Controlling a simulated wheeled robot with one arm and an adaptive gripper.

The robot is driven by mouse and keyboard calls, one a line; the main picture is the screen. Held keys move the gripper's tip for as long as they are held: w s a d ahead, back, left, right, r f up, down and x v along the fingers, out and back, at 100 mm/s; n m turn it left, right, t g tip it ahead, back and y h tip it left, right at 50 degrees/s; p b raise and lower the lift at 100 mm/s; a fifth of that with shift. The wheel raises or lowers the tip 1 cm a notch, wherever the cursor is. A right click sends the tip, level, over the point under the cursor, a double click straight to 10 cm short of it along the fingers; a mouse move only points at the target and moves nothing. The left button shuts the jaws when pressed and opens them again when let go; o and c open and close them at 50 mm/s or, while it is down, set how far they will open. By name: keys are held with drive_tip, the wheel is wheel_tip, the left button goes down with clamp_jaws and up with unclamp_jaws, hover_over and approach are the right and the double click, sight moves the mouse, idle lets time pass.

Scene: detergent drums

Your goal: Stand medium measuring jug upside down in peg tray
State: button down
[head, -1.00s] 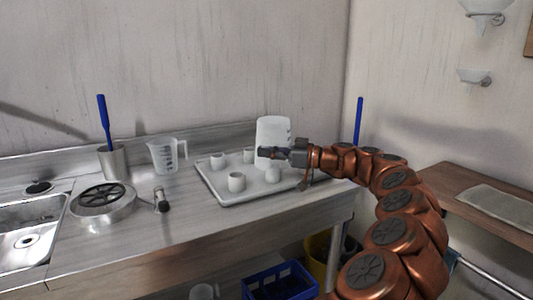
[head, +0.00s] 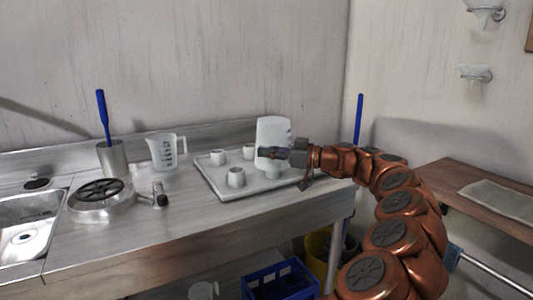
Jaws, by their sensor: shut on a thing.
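My gripper (head: 284,155) is shut on a white translucent measuring jug (head: 273,131) and holds it over the peg tray (head: 207,184). The jug appears upside down and slightly tilted, with dark marks along its right side. Its lower edge is at the top of the front right peg (head: 273,173); whether it touches or surrounds the peg I cannot tell. Other short white pegs show at the front left (head: 236,178), back left (head: 217,157) and back (head: 249,152). My gripper hides part of the jug's lower half and the tray's right side.
Another measuring jug (head: 163,152) stands upright left of the tray. A steel cup with a blue-handled tool (head: 112,158), a round metal device (head: 102,196) and a sink (head: 22,238) are farther left. A blue crate (head: 278,282) is below. The front counter is clear.

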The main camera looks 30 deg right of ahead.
drive_tip(key=shift+f+b, duration=0.85)
drive_tip(key=shift+b, duration=0.1)
drive_tip(key=c, duration=1.2)
unclamp_jaws()
drive_tip(key=shift+c, duration=0.2)
drive_tip(key=shift+s+d, duration=0.1)
drive_tip(key=v, duration=1.1)
drive_tip(key=shift+s+d, duration=0.2)
drive_tip(key=shift+s, duration=0.1)
